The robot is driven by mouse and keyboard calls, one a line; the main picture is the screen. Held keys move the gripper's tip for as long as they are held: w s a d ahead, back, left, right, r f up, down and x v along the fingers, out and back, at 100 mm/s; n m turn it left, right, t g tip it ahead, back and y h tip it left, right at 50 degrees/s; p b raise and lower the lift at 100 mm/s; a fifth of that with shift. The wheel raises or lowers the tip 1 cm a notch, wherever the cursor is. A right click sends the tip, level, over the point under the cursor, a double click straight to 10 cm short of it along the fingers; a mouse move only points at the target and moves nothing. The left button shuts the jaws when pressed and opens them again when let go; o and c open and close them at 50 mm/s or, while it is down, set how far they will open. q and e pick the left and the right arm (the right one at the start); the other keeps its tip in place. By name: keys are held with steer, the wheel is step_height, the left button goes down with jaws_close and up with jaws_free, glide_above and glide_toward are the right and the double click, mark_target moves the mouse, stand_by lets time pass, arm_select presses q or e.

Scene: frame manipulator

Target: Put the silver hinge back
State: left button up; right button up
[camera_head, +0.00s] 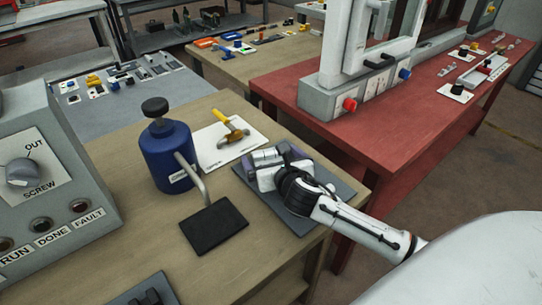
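My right gripper (262,163) is low over a dark grey mat (296,222) on the wooden table, its arm coming in from the lower right. The gripper body and black wrist cover much of the mat. I cannot make out its fingertips clearly, nor whether they are open or shut. No silver hinge can be told apart; anything under or between the fingers is hidden. My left gripper is not in view.
A grey control box (45,190) is at left. A red table (400,118) with a white frame machine is behind.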

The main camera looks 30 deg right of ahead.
steer(key=shift+r, duration=0.2)
steer(key=v, duration=1.2)
